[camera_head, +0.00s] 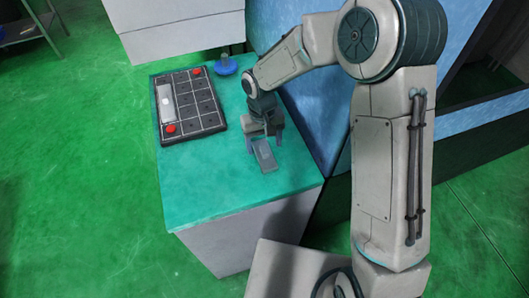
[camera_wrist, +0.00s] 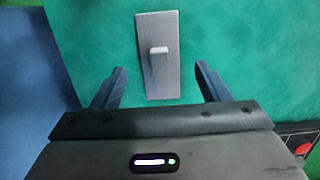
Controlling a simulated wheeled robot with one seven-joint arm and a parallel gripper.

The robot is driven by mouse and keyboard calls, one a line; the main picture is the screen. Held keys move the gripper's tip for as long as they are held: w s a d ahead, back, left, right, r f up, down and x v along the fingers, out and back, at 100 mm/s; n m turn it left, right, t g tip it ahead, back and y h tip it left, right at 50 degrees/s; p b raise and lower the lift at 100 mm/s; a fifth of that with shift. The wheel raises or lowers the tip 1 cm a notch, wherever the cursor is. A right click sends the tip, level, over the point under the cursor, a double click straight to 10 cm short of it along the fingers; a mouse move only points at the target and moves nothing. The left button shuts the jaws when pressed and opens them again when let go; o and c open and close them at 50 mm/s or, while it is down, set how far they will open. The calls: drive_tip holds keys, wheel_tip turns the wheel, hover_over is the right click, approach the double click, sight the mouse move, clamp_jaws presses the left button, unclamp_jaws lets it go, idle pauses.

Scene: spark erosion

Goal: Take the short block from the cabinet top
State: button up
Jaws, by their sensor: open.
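The short block (camera_head: 265,157) is a flat grey metal piece lying on the green cabinet top (camera_head: 215,200), near its right side. In the wrist view the block (camera_wrist: 147,80) has a small raised knob in its middle and lies lengthwise, pointing away from me. My gripper (camera_head: 264,143) is over the block, pointing down, with its jaws open. In the wrist view my gripper (camera_wrist: 160,69) has one finger on each side of the block's near part, with clear gaps and nothing between them gripped. I cannot tell the exact height of the fingertips above the top.
A dark tray (camera_head: 206,127) with several pockets, two red round pieces and a light bar (camera_head: 166,103) lies left of my gripper. A blue round-based item (camera_head: 225,67) stands at the back. A blue machine wall (camera_head: 310,110) borders the top's right side. The front of the top is clear.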

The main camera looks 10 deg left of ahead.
sight(264, 149)
drive_tip(key=f, duration=0.3)
drive_tip(key=shift+s+d+f, duration=0.1)
drive_tip(key=shift+s, duration=0.15)
drive_tip(key=shift+c, duration=0.3)
drive_tip(key=c, duration=1.2)
drive_tip(key=shift+r, duration=0.2)
